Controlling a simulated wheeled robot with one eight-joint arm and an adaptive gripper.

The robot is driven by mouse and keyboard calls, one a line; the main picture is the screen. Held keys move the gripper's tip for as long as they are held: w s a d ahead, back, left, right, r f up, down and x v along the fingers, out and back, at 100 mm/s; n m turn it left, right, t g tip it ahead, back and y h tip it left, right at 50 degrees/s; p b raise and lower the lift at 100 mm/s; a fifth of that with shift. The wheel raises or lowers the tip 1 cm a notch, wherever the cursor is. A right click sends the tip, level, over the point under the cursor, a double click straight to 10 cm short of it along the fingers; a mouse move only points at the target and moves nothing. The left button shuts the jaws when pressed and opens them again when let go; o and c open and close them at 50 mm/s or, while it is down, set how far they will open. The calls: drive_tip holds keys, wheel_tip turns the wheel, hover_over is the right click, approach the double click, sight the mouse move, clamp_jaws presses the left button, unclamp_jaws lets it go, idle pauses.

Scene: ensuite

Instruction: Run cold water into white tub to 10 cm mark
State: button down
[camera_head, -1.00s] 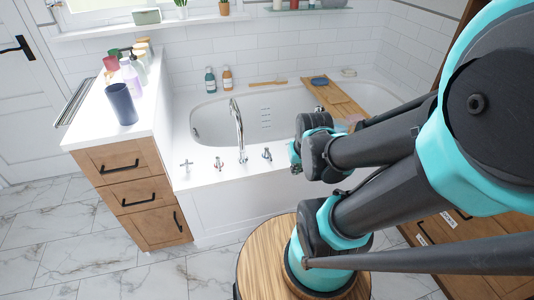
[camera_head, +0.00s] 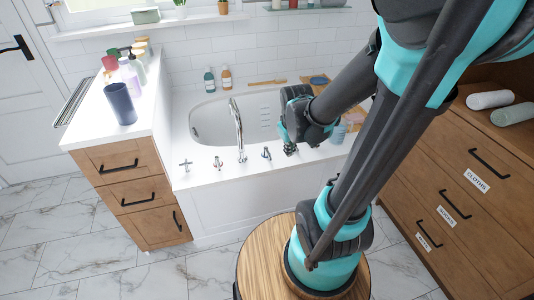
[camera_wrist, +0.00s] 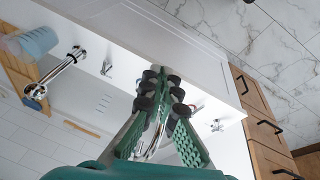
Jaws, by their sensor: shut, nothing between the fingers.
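The white tub (camera_head: 205,122) is set in a white surround, with small marks (camera_head: 265,112) on its far inner wall, too small to read. No water shows running from the chrome spout (camera_head: 238,130). A tap with a red mark (camera_head: 218,163) is left of the spout and a tap with a blue mark (camera_head: 266,153) is right of it. My gripper (camera_head: 289,149) is shut and empty, just right of the blue-marked tap. In the wrist view my gripper (camera_wrist: 163,84) covers part of the spout and the rim; contact with a tap cannot be told.
A cross-handled tap (camera_head: 186,164) is at the rim's left end. A chrome fitting (camera_wrist: 60,70) and blue cup (camera_wrist: 35,42) show in the wrist view. A wooden cabinet (camera_head: 120,165) stands left, labelled drawers (camera_head: 455,200) right.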

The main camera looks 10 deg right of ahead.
drive_tip(key=w+a+f+n+g+h, duration=0.1)
drive_tip(key=w+a+f+n, duration=0.3)
drive_tip(key=w, duration=0.4)
drive_tip(key=w+a+f+n+g+h, duration=0.1)
drive_tip(key=w+a+f+n, duration=0.1)
drive_tip(key=w+f+n, duration=0.35)
drive_tip(key=w+a+f+n+g+h, duration=0.1)
drive_tip(key=w+a+f+n, duration=0.3)
drive_tip(key=w, duration=0.5)
drive_tip(key=shift+n, duration=0.65)
drive_tip(key=x, duration=0.3)
drive_tip(key=d+x, duration=0.1)
drive_tip(key=x, duration=0.4)
drive_tip(key=shift+w+d+f, duration=0.1)
drive_tip(key=shift+w+d, duration=0.1)
drive_tip(key=shift+d, duration=0.15)
